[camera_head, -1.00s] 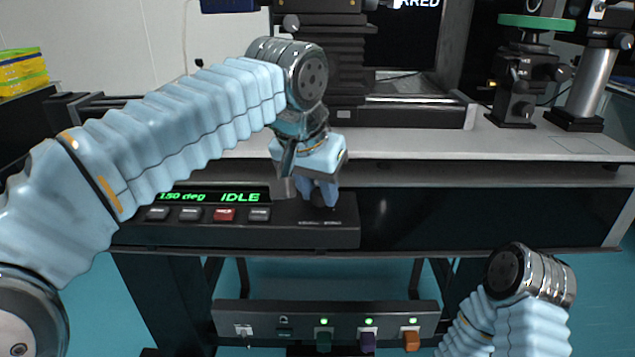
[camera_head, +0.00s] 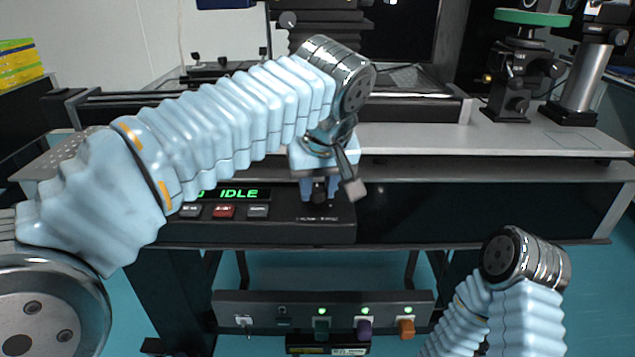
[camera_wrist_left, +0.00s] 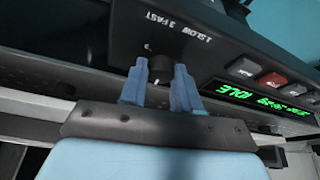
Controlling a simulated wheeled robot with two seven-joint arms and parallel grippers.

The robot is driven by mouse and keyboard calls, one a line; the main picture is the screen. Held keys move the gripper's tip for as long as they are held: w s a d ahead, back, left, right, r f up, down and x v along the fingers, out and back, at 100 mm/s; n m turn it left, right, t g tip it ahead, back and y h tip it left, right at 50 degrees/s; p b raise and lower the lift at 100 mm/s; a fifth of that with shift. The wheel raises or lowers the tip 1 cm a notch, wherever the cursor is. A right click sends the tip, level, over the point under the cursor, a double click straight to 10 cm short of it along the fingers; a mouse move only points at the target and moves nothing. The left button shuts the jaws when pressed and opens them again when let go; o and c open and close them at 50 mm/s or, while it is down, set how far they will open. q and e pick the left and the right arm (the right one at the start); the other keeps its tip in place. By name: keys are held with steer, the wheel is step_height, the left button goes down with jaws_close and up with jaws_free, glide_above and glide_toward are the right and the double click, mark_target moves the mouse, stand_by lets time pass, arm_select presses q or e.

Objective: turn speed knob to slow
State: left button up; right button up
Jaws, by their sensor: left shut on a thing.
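The speed knob (camera_wrist_left: 161,70) is a small black dial on the front of a dark control box (camera_head: 270,232). The lettering "1.SLOW 3.FAST" shows by it in the left wrist view. My left gripper (camera_head: 319,194) is shut on the knob, with one blue finger on each side, as the left wrist view (camera_wrist_left: 160,85) also shows. In the head view the fingers hide most of the knob. The box display (camera_head: 238,193) reads IDLE in green. My right arm is at the lower right, and its gripper does not show.
Red and grey buttons (camera_head: 223,211) sit left of the knob on the box. A lower panel (camera_head: 270,305) carries a switch and several coloured plugs or knobs. Optical mounts (camera_head: 520,75) stand on the grey table at the back right.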

stand_by(0.4)
arm_select(q)
steer(key=o, duration=1.1)
steer(key=shift+c, duration=0.2)
steer(key=v, duration=1.4)
steer(key=shift+f, duration=0.1)
